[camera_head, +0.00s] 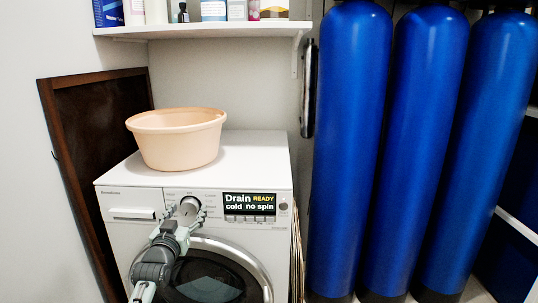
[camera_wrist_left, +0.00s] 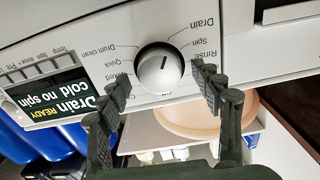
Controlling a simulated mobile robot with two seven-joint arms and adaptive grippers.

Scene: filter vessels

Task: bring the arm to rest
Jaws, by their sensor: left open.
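My left gripper (camera_head: 185,213) is open in front of the washing machine (camera_head: 240,165). Its two fingers stand on either side of the round silver dial (camera_wrist_left: 159,69), with a gap to it on each side in the left wrist view. The dial has a dark mark on its face, and printed programme words such as Drain, Spin, Rinse and Quick surround it. The machine's display (camera_head: 249,204) reads "Drain READY cold no spin". My right gripper is not in view.
A beige basin (camera_head: 177,139) stands on top of the machine. A shelf (camera_head: 215,30) with bottles and boxes hangs above. Tall blue tanks (camera_head: 347,140) stand to the right. A dark brown framed panel (camera_head: 90,115) leans at the left wall. The machine top's right half is clear.

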